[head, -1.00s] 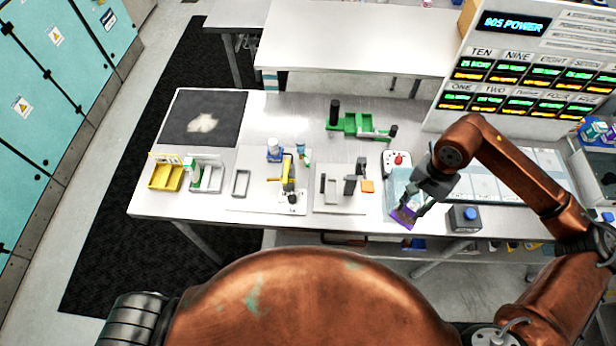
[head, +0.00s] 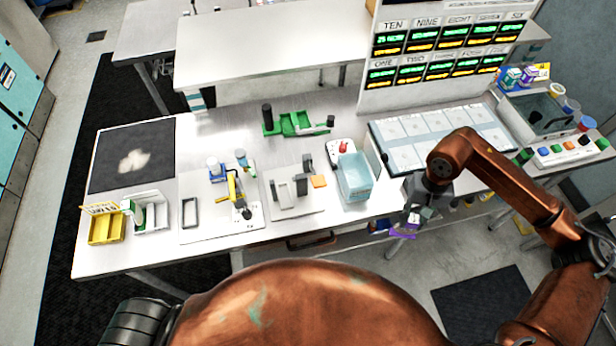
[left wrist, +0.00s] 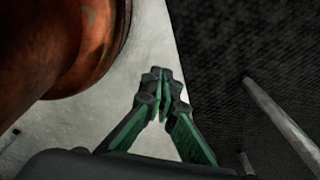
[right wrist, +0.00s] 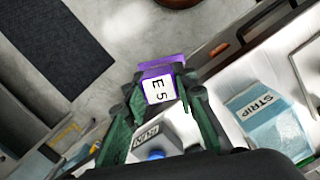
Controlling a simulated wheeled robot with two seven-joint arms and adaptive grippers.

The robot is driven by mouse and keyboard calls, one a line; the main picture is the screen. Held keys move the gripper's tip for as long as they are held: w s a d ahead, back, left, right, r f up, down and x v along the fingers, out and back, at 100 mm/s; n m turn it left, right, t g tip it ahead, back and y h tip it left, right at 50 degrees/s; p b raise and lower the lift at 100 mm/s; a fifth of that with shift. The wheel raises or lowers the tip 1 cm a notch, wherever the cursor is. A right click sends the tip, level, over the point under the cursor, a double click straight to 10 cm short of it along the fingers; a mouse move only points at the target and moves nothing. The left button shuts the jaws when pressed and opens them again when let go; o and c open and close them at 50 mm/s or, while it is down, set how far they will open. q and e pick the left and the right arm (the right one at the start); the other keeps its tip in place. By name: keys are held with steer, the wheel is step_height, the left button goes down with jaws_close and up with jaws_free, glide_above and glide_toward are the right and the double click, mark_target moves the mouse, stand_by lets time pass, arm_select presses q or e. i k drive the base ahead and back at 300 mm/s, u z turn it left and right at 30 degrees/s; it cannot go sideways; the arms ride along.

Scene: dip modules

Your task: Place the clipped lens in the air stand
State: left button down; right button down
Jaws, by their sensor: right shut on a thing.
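My right gripper (right wrist: 157,88) is shut on a purple-framed piece with a white "E 5" label (right wrist: 158,90), which I take for the clipped lens; the lens itself is hard to make out. In the head view the purple piece (head: 402,233) hangs below my dark right gripper (head: 412,212), near the bench's front edge, right of the light-blue bath (head: 356,180). My left gripper (left wrist: 162,95) is empty, its fingertips together, over the floor; it is outside the head view. I cannot tell which fixture is the air stand.
The bath reads "STRIP" in the right wrist view (right wrist: 264,112). A grey box with a blue knob (right wrist: 165,135) is close under the right gripper. A green fixture (head: 296,123), yellow bin (head: 106,229) and panel tray (head: 430,139) stand on the bench.

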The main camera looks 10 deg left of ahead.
mark_target(191, 214)
steer(key=z, duration=0.6)
steer(key=k, duration=1.55)
steer(key=u, duration=1.8)
steer(key=i, duration=0.95)
steer(key=u, duration=0.05)
